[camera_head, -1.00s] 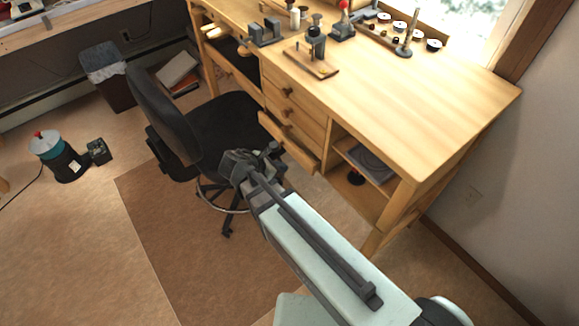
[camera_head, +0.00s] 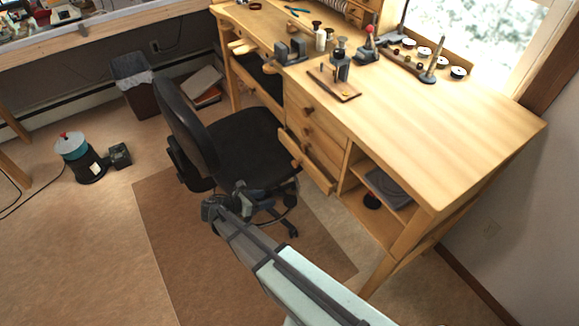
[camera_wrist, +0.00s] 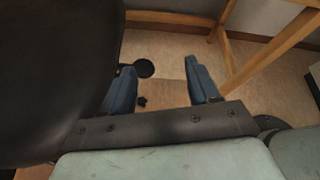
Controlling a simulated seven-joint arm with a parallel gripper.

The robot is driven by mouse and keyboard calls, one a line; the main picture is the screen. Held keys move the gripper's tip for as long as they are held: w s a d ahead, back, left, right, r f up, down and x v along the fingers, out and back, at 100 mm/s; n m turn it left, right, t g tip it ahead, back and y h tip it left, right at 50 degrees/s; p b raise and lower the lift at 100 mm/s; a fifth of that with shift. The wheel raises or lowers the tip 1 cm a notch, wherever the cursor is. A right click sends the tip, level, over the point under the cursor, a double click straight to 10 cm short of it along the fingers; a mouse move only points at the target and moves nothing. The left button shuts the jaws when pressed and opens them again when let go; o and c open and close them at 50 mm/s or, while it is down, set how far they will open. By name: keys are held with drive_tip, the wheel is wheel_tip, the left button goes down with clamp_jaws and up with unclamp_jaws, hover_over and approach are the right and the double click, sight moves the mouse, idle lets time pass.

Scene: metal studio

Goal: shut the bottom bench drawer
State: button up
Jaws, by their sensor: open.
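The bottom bench drawer (camera_head: 306,162) is the lowest in the stack at the middle of the wooden bench (camera_head: 440,125). It is pulled out, its front standing clear of the drawers above, with a round knob on it. My gripper (camera_head: 216,207) is low and to the left of the drawer in the head view, apart from it, beside the office chair. In the wrist view, my gripper (camera_wrist: 160,84) has its two blue-grey fingers spread wide with nothing between them. The drawer cannot be made out in the wrist view.
The black office chair (camera_head: 253,143) stands close left of the drawer; it fills the left of the wrist view (camera_wrist: 50,70). An open shelf (camera_head: 372,207) is right of the drawers. A brown mat (camera_head: 170,225) lies below. Tools stand on the bench top.

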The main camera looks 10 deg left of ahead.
sight(293, 164)
drive_tip(key=w+a+t+h, duration=0.1)
drive_tip(key=w, duration=0.1)
drive_tip(key=w+a+t, duration=0.1)
drive_tip(key=w+a, duration=0.1)
drive_tip(key=shift+a+f+m+h, duration=0.2)
drive_tip(key=shift+m+h, duration=0.2)
drive_tip(key=w+d+r, duration=0.1)
drive_tip(key=w+d, duration=0.2)
drive_tip(key=w+d+r+m+t+h, duration=0.1)
drive_tip(key=w+d, duration=0.2)
drive_tip(key=w+d+r+m, duration=0.1)
drive_tip(key=w+d, duration=0.3)
drive_tip(key=shift+w+r+t+h, duration=0.1)
drive_tip(key=shift+r+t+h, duration=0.2)
drive_tip(key=shift+r+h, duration=0.1)
clamp_jaws()
